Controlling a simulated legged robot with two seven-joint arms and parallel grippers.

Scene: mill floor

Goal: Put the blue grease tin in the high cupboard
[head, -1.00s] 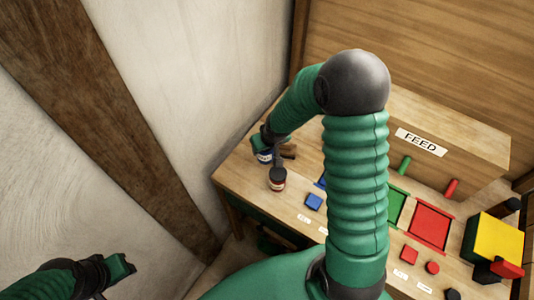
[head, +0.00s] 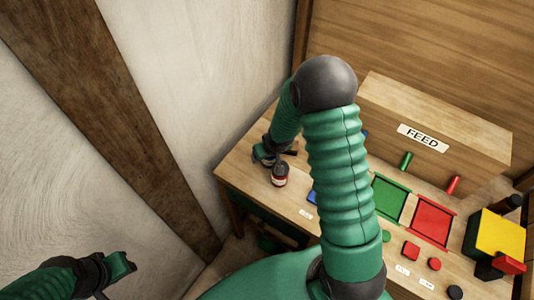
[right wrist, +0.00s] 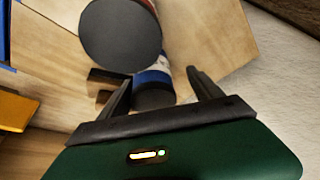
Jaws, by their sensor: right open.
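The blue grease tin (right wrist: 153,78) shows in the right wrist view, with a dark lid and a blue and white side. It stands between the two spread fingers of my right gripper (right wrist: 160,84). The gripper is open, and I cannot tell whether a finger touches the tin. In the head view my right gripper (head: 272,152) is low over the left end of the bench and hides most of the blue tin. My left gripper (head: 121,264) is at the lower left, away from the bench; its jaws are unclear. No high cupboard is recognisable.
A red tin with a dark lid (head: 279,174) stands close beside the blue tin. The wooden bench (head: 240,170) also holds a FEED box (head: 440,115), green tray (head: 388,198), red tray (head: 433,222), small blocks and a yellow block (head: 499,236). A wall is at the left.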

